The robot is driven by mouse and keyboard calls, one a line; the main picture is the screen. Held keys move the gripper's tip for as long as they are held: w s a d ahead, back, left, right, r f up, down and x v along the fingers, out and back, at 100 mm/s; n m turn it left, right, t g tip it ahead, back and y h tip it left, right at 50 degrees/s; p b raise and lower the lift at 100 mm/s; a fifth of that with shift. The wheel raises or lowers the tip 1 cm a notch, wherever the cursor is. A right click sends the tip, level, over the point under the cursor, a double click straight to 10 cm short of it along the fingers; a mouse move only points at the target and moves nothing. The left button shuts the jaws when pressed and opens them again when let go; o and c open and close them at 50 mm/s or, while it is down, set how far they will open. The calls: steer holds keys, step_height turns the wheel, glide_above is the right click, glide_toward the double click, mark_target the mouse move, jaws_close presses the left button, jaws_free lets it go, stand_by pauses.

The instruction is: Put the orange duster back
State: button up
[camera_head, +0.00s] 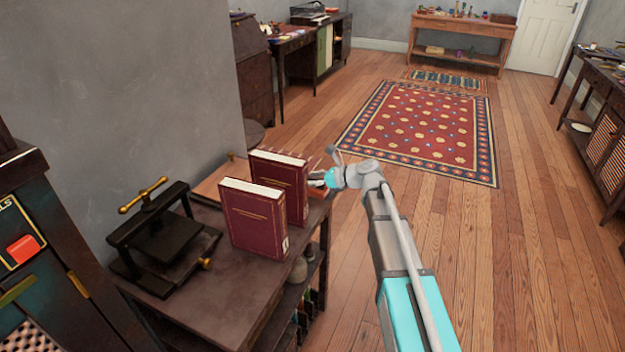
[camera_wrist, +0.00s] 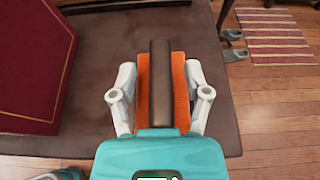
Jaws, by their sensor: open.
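The orange duster (camera_wrist: 144,93) has a dark brown bar-shaped handle along its top and lies on the dark table top (camera_wrist: 110,30) in the wrist view. My gripper (camera_wrist: 160,74) is open, with one finger on each side of the duster. I cannot tell whether the fingers touch it. In the head view my gripper (camera_head: 318,180) is at the far right corner of the table, beside the rear dark red book. It largely hides the duster there; only a bit of orange shows.
Two dark red books, one in front (camera_head: 253,220) and one behind (camera_head: 285,185), stand upright left of my gripper. A black press (camera_head: 160,240) with brass handles stands at the table's left. The front table top is clear. Wooden floor lies to the right.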

steer(key=shift+r, duration=0.1)
steer(key=shift+r, duration=0.1)
steer(key=p+v, duration=0.4)
steer(key=v, duration=0.8)
stand_by(0.5)
steer(key=s+d+f+n+g+h, duration=0.1)
steer(key=s+d+f+n+h, duration=0.3)
steer(key=s+n, duration=0.3)
steer(key=s+d+f+n+g+h, duration=0.2)
steer(key=s+d+f+n+h, duration=0.2)
steer(key=s+n, duration=0.3)
steer(key=s+d+f+n+g+h, duration=0.1)
steer(key=s+d+f+n+h, duration=0.3)
steer(key=s+n, duration=0.4)
steer(key=shift+d+g+h, duration=0.2)
steer(key=shift+g+h, duration=0.2)
steer(key=shift+h, duration=0.1)
